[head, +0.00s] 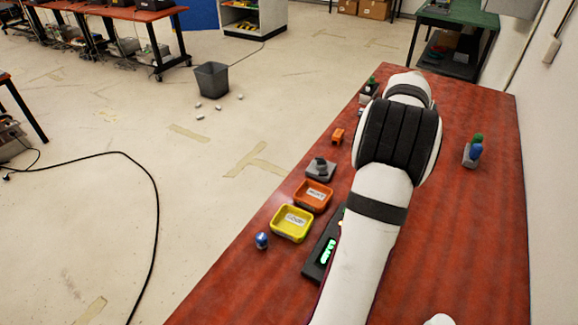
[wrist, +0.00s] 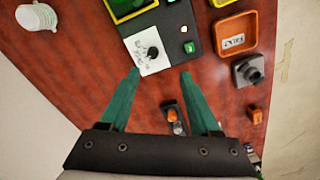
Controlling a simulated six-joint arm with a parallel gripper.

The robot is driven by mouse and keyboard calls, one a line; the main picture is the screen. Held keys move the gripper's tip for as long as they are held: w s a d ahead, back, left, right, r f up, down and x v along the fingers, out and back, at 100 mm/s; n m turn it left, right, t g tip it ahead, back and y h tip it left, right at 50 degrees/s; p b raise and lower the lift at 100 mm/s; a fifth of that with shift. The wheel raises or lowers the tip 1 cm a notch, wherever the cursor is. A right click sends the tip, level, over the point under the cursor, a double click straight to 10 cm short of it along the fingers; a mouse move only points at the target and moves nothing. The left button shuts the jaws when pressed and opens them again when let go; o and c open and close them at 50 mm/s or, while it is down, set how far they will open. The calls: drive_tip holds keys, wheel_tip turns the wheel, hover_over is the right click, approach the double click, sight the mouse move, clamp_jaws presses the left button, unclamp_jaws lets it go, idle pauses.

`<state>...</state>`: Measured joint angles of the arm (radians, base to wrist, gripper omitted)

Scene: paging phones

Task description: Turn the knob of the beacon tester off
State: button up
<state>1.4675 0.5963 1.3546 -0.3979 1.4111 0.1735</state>
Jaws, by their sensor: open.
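An orange tray (head: 313,195) and a yellow tray (head: 293,223) sit beside the panel. A blue item (head: 262,240), an orange item (head: 338,136) and a blue-green item (head: 473,151) stand on the table. A dark item (wrist: 172,116) shows between the fingers, below. The table's right side is mostly clear.

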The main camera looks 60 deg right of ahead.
drive_tip(key=shift+m, duration=0.3)
drive_tip(key=f, duration=0.5)
drive_tip(key=s+f, duration=0.1)
drive_tip(key=f, duration=0.5)
drive_tip(key=s+d+f, duration=0.1)
drive_tip(key=f, duration=0.4)
drive_tip(key=shift+s+f, duration=0.15)
drive_tip(key=shift+f, duration=0.05)
clamp_jaws()
